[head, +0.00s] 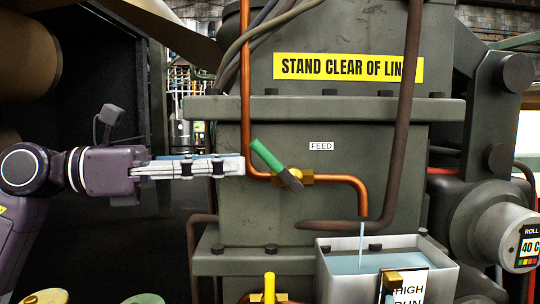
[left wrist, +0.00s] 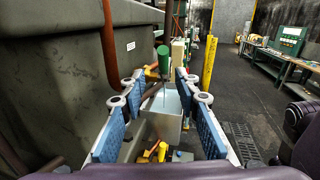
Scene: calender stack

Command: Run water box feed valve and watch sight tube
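The feed valve has a green handle (head: 266,153), tilted up to the left, and a brass body (head: 305,177) on a copper pipe below the FEED label. A thin water stream (head: 362,240) falls from the spout into the grey water box (head: 443,283), which holds water. A brass fitting (head: 391,277) with a narrow tube, perhaps the sight tube, stands at its front; its level is unreadable. My left gripper (head: 243,166) is just left of the green handle. In the left wrist view its fingers are apart, with the handle (left wrist: 163,58) beyond the tips. My right gripper is not in view.
A yellow handle (head: 269,286) stands below, left of the water box. A dark pipe (head: 407,130) runs down right of the valve. A HIGH/RUN sign (head: 410,288) is at the box front. In the left wrist view, a yellow post (left wrist: 210,62) and benches stand beyond open floor.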

